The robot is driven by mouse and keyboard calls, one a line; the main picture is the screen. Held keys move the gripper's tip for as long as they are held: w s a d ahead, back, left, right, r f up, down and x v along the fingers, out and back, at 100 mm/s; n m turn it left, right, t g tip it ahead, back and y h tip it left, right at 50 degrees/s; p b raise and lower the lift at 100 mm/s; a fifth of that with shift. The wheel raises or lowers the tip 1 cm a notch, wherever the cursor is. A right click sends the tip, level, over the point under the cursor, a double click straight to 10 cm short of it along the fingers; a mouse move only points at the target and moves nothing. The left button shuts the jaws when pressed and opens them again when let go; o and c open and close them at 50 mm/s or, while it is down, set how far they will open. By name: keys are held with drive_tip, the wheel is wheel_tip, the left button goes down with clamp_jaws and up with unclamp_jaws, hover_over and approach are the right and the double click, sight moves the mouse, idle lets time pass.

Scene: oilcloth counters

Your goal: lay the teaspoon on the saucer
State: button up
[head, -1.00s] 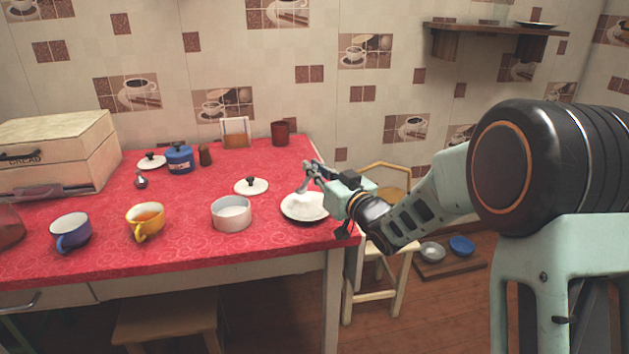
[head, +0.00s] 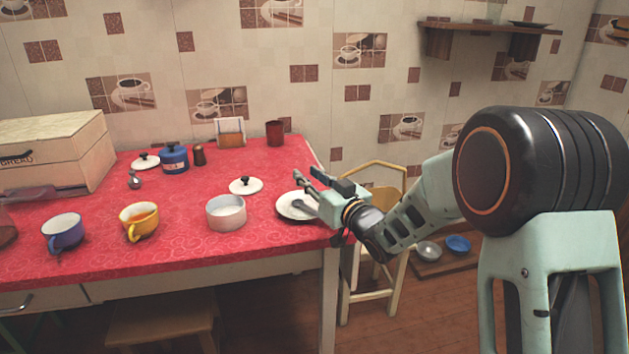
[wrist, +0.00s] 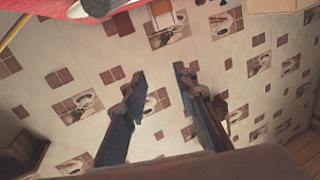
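The white saucer (head: 287,213) lies near the right end of the red table. A slim grey piece that looks like the teaspoon (head: 304,208) lies over the saucer in the head view, partly hidden by my gripper. My gripper (head: 304,177) is above the saucer's back right part, its fingers pointing toward the back left. In the wrist view my gripper (wrist: 159,75) has its two fingers spread with nothing between them. The teaspoon cannot be made out in the wrist view.
A white-grey bowl (head: 226,213) stands left of the saucer, with a white lid (head: 246,186) behind it. A yellow cup (head: 139,220) and a blue-purple cup (head: 62,233) stand further left. A dark red mug (head: 275,133) is at the back. A chair (head: 374,255) stands beside the table's right end.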

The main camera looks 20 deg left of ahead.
drive_tip(key=shift+d+r, duration=0.1)
drive_tip(key=shift+r, duration=0.1)
drive_tip(key=p+v, duration=0.1)
drive_tip(key=v, duration=1.1)
drive_tip(key=shift+p, duration=0.35)
